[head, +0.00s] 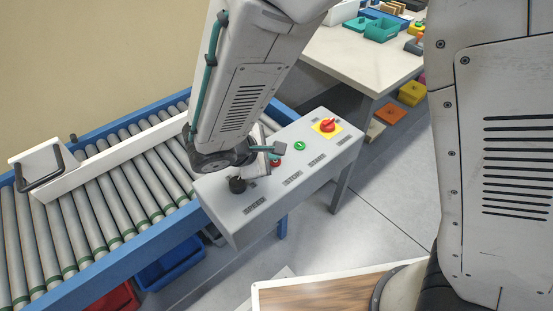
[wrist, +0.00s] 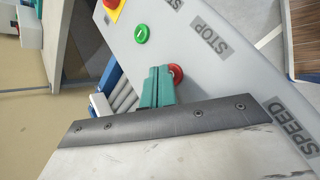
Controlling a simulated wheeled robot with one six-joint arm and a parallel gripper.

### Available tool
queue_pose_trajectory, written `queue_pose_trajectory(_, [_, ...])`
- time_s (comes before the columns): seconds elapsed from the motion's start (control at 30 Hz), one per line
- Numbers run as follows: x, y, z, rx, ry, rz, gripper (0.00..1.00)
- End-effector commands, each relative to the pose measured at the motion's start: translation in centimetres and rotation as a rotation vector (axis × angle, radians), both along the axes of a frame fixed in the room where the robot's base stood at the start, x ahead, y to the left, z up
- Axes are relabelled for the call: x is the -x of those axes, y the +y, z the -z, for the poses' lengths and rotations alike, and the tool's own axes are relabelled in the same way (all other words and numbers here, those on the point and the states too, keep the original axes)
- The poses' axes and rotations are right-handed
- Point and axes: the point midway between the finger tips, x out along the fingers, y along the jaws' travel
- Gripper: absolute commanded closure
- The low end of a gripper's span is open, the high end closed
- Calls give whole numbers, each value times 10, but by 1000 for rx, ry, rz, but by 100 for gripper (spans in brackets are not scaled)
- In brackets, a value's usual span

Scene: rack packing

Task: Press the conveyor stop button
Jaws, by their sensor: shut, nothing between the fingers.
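The red stop button (head: 276,161) sits on the sloped grey control panel (head: 228,209), between a black knob (head: 237,185) and a green button (head: 300,146). In the wrist view the red button (wrist: 177,73) lies right beside my teal fingertips, partly covered by them, next to the printed word STOP (wrist: 208,38). My gripper (head: 274,150) is shut and empty, with its fingers (wrist: 159,72) together over the panel. I cannot tell whether the fingertips touch the button.
A red emergency knob on a yellow plate (head: 327,126) sits at the panel's far end. A table (head: 345,57) with teal bins (head: 382,30) stands behind.

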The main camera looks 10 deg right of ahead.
Motion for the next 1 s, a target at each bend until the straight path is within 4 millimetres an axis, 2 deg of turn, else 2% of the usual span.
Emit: queue_pose_trajectory(1.0, [0,0,6,-1,0,-1,100])
